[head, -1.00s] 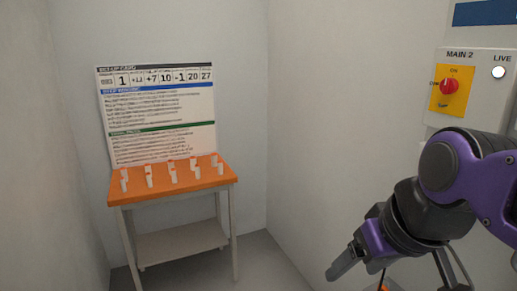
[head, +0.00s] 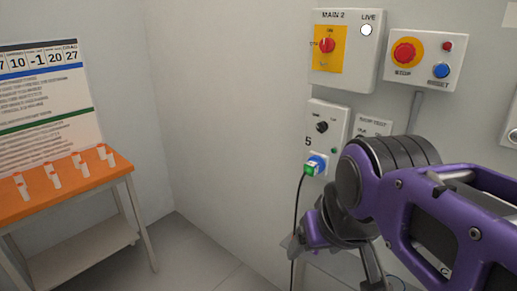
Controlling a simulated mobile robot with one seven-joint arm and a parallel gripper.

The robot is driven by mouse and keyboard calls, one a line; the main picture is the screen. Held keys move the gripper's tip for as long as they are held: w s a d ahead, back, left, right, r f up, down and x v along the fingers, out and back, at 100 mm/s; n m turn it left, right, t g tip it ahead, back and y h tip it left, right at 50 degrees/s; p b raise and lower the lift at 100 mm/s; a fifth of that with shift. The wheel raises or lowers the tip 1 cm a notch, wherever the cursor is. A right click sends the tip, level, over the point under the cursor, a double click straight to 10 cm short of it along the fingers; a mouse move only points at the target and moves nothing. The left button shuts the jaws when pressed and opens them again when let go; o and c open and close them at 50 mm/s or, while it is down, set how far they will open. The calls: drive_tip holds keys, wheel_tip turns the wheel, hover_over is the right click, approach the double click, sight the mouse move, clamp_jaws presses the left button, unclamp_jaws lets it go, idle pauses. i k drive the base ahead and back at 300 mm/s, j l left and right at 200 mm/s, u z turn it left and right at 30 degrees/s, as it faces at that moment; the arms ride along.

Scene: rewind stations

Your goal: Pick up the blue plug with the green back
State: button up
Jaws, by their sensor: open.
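The blue plug with the green back (head: 310,169) is at a wall socket (head: 322,160) under the MAIN 2 box, its green end toward me. A black cable hangs down from it. It looks seated in the socket. My gripper (head: 328,262) is below the plug and slightly to its right, apart from it, with its fingers spread and nothing seen between them. My purple and black arm comes in from the right and covers part of the wall beside the socket.
The MAIN 2 box with a red knob (head: 327,46), a stop and reset box (head: 423,57) and a small black-knob panel (head: 321,127) are on the wall. An orange table (head: 60,195) with several white pieces stands at left. Floor between is clear.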

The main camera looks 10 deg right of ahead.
sight(312, 167)
drive_tip(key=z, duration=0.5)
drive_tip(key=i+j+z, duration=0.1)
drive_tip(key=z, duration=0.3)
drive_tip(key=i+j+z, duration=0.1)
drive_tip(key=j+z, duration=0.3)
drive_tip(key=i+j+z, duration=0.15)
drive_tip(key=j, duration=0.25)
drive_tip(key=j+z, duration=0.2)
drive_tip(key=j, duration=0.15)
drive_tip(key=i+j, duration=0.1)
drive_tip(key=j, duration=0.75)
drive_tip(key=j+z, duration=0.15)
drive_tip(key=j, duration=0.7)
drive_tip(key=i, duration=0.05)
